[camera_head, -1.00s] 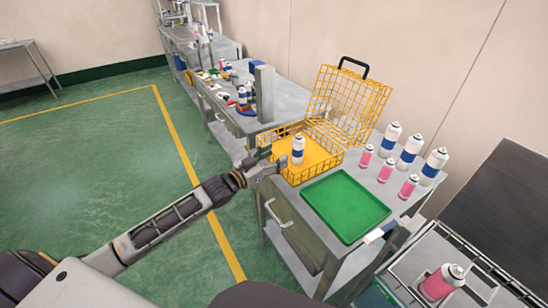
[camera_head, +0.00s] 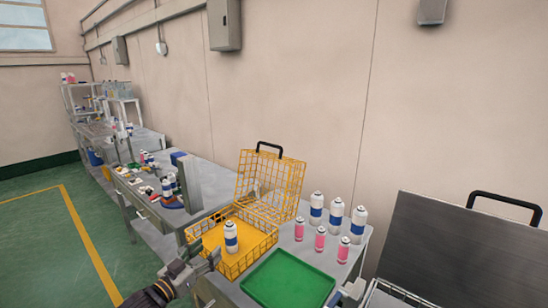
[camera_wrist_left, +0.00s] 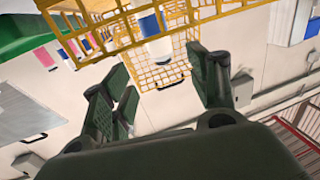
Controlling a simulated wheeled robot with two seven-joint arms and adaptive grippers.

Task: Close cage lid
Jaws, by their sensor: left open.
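The yellow wire cage (camera_head: 250,262) stands on the table with its lid (camera_head: 290,184) raised, leaning back near the wall, with a black handle (camera_head: 270,147) on top. One white-and-blue can (camera_head: 231,238) stands upright inside the cage. My left gripper (camera_head: 199,259) is open and empty at the cage's near left side; whether it touches the wire is unclear. In the left wrist view the open fingers (camera_wrist_left: 163,88) are in front of the cage wire, with the can (camera_wrist_left: 152,27) and lid mesh (camera_wrist_left: 155,75) beyond. My right gripper is not in view.
A green tray (camera_head: 288,284) lies right of the cage. Several white-and-blue cans (camera_head: 336,217) and pink cans (camera_head: 320,239) stand behind it. A bench with tools (camera_head: 160,200) is to the left. A dark panel (camera_head: 455,250) stands at right. The air above the cage is clear.

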